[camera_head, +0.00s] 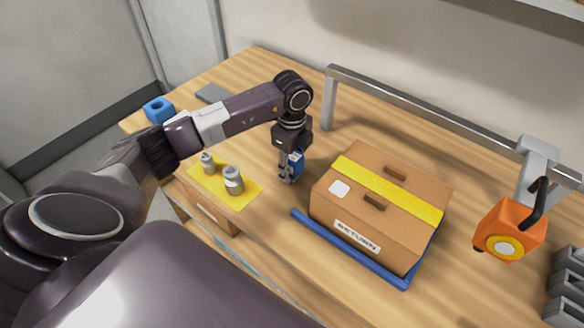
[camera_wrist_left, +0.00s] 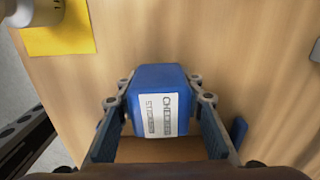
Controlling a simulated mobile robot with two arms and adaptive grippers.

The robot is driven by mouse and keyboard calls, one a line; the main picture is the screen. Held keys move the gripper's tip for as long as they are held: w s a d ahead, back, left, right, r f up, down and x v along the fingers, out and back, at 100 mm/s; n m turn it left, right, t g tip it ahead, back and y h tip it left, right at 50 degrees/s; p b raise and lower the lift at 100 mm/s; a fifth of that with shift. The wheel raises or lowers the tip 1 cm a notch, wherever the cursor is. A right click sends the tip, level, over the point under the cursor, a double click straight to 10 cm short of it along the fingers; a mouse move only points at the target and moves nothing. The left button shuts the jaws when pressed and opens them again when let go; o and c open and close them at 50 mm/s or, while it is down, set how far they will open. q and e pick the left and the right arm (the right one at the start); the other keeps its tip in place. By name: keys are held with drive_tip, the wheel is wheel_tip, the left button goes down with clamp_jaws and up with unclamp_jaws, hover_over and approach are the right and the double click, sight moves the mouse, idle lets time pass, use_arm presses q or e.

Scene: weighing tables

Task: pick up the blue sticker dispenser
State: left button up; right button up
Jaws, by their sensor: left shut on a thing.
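The blue sticker dispenser (camera_wrist_left: 158,90) is a small blue block with a white printed label. In the left wrist view it sits between the two fingers of my left gripper (camera_wrist_left: 160,105), which is shut on it. In the head view the gripper (camera_head: 289,177) points down at the table, left of the cardboard box, with part of the blue dispenser (camera_head: 296,163) showing beside its fingers. The rest of the dispenser is hidden there by the fingers. I cannot tell whether it touches the table. My right gripper is not in view.
A cardboard box (camera_head: 330,212) with yellow tape sits on a blue-edged tray (camera_head: 349,249) to the right. A yellow mat (camera_head: 215,185) holds two grey weights (camera_head: 233,180). A blue block with a hole (camera_head: 158,109) stands far left. An orange device (camera_head: 508,229) hangs from a metal rail (camera_head: 430,116).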

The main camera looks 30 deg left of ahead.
use_arm(q)
drive_tip(key=shift+r, duration=0.1)
wheel_tip(320, 180, up, 14)
drive_tip(key=b, duration=0.3)
drive_tip(key=shift+w, duration=0.1)
wheel_tip(320, 180, up, 6)
drive_tip(key=shift+f+p, duration=0.1)
drive_tip(key=shift+p, duration=0.4)
